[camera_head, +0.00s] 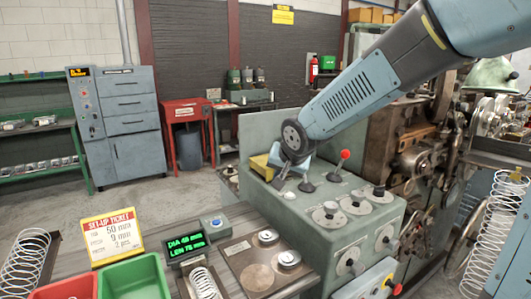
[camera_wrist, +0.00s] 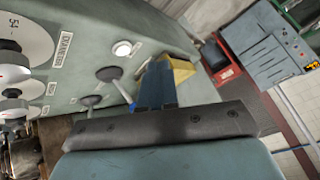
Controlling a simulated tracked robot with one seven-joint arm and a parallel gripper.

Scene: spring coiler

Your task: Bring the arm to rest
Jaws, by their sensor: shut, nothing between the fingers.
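My arm reaches in from the upper right in the head view. My gripper (camera_head: 283,182) is shut and empty, pointing down over the left back part of the grey-green control box (camera_head: 330,245). In the wrist view my gripper (camera_wrist: 156,88) shows blue fingers close together beside a yellow block-like part (camera_wrist: 181,69), which also shows in the head view (camera_head: 259,167); what it belongs to is unclear. A lever with a red knob (camera_head: 345,155) stands right of my gripper. A short lever (camera_head: 306,185) stands close beside the fingers; I cannot tell whether they touch.
Several dials (camera_head: 326,212) sit on the control box. The coiling machine (camera_head: 410,150) stands behind it at right. A lit display (camera_head: 186,243), a set-up ticket (camera_head: 112,236), a green bin (camera_head: 135,280) and springs (camera_head: 24,262) lie at left. Air above the bench at left is clear.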

